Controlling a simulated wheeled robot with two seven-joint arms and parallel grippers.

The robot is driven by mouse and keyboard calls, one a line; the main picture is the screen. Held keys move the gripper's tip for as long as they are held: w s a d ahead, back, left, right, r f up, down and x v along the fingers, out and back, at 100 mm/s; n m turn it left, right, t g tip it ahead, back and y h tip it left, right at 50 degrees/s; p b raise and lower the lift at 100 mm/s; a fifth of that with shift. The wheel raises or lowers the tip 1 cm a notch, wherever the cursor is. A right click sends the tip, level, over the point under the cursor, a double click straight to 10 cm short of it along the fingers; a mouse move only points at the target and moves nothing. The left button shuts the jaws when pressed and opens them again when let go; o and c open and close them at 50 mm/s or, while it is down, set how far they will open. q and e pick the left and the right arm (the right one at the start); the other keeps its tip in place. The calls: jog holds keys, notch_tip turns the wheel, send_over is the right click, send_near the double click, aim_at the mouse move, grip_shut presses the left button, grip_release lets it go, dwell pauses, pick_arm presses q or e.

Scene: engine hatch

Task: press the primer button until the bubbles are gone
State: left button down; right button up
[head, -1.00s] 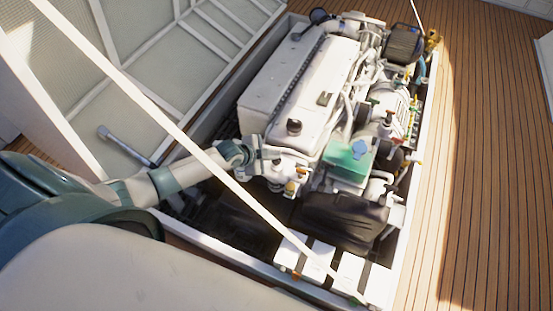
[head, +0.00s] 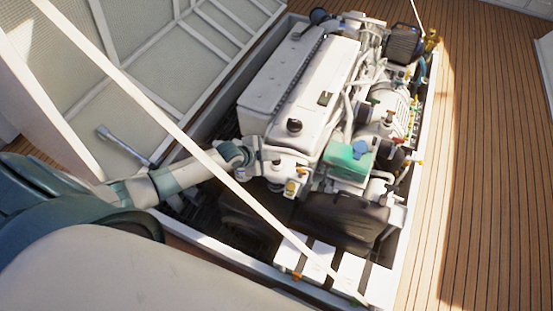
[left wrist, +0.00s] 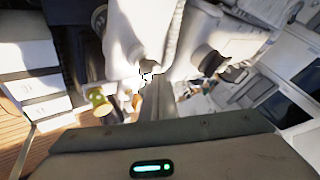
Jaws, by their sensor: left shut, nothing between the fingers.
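The white engine (head: 300,95) sits in the open hatch. My left gripper (head: 262,164) is at the engine's near end, beside its front left corner. In the left wrist view, the shut fingers (left wrist: 155,98) point at a white engine part (left wrist: 146,35), and their tips are close to it. Whether they touch it I cannot tell. A small brass-coloured fitting (head: 291,188) is just right of and below the gripper. A yellowish round cap (left wrist: 97,96) shows left of the fingers in the left wrist view. I cannot make out the primer button or any bubbles. My right gripper is not in view.
White battery-like boxes (head: 350,272) stand in the near corner. A pale strut (head: 170,128) crosses in front of my arm. The wooden deck (head: 490,150) is clear.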

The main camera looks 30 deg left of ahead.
pick_arm(q)
jog(key=shift+s+a+f+b, duration=0.1)
jog(key=shift+s+f+b, duration=0.05)
jog(key=shift+f+b, duration=0.35)
jog(key=shift+s+a+f+b, duration=0.1)
jog(key=shift+s+f+b, duration=0.05)
jog(key=shift+f+b, duration=0.3)
dwell(1.0)
jog(key=shift+r, duration=0.1)
jog(key=shift+w+d+r+p, duration=0.15)
jog(key=shift+w+r+p, duration=0.05)
jog(key=shift+r+p, duration=0.4)
jog(key=shift+w+d+r+p, duration=0.2)
jog(key=shift+r+p, duration=0.2)
jog(key=shift+p, duration=0.25)
jog(key=shift+r, duration=0.3)
jog(key=shift+r+p, duration=2.55)
jog(key=shift+r, duration=0.05)
